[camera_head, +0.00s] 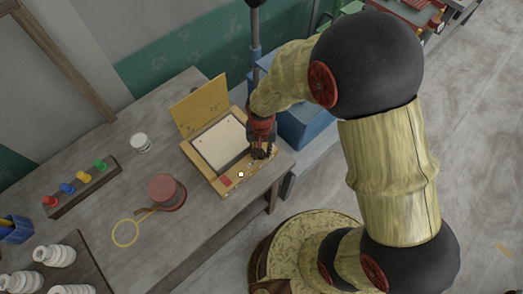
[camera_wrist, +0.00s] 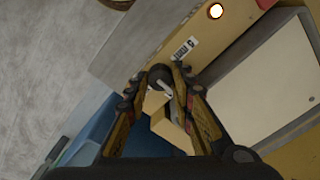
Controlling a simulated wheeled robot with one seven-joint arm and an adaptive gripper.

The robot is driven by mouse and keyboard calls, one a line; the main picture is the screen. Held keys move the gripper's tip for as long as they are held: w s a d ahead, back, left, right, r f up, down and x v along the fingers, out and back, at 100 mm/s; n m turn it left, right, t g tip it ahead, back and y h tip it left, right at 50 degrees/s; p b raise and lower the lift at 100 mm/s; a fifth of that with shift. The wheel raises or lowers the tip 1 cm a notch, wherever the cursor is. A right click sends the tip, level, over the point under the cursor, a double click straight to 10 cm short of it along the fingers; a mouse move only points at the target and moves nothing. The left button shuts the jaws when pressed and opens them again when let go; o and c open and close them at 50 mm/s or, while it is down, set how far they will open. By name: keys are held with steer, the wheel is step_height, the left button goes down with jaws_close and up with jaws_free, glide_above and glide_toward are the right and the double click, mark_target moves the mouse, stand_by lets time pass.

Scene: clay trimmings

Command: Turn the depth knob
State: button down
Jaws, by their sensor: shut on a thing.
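The depth knob (camera_wrist: 160,77) is a dark round knob with a pale pointer mark, on the front panel of a yellow box (camera_wrist: 205,32). In the wrist view my gripper (camera_wrist: 158,84) has its fingers on either side of the knob, shut on it. A lit round white button (camera_wrist: 215,11) and a small printed label (camera_wrist: 185,48) are on the same panel.
The grey table (camera_head: 120,178) carries a red round container (camera_head: 166,190), a yellow ring tool (camera_head: 125,233), a white jar (camera_head: 140,142) and a rack of coloured pegs (camera_head: 83,187). Blue bins (camera_head: 305,125) stand beyond the table's right end.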

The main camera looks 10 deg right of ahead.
steer(key=c, duration=1.5)
jaws_free()
